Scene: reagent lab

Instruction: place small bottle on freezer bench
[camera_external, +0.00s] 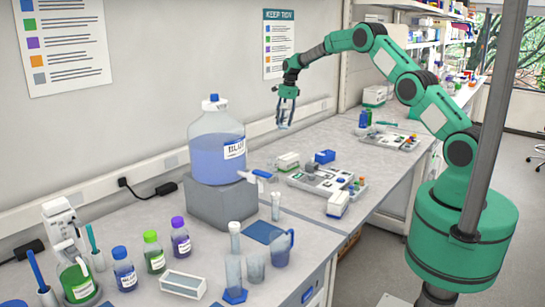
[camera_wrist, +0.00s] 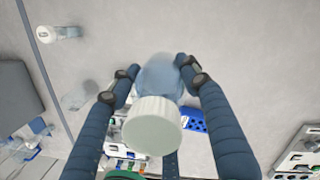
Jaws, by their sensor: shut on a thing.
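My gripper (camera_external: 285,118) is up in the air over the bench, behind the grey tray, in the external view. In the wrist view its dark jointed fingers (camera_wrist: 157,70) are closed around a small translucent bluish bottle (camera_wrist: 160,78) with a round white cap. The cap faces the wrist camera. In the external view the bottle is only a faint pale shape between the fingers. The grey lab bench (camera_external: 345,150) runs along the wall; nothing legible marks a part of it as the freezer bench.
A large blue-liquid carboy (camera_external: 216,145) stands on a grey block (camera_external: 221,205). Reagent bottles (camera_external: 152,252) stand front left. A tray of small items (camera_external: 320,188) and a blue rack (camera_external: 325,156) lie on the bench. Some bench surface beyond the blue rack is bare.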

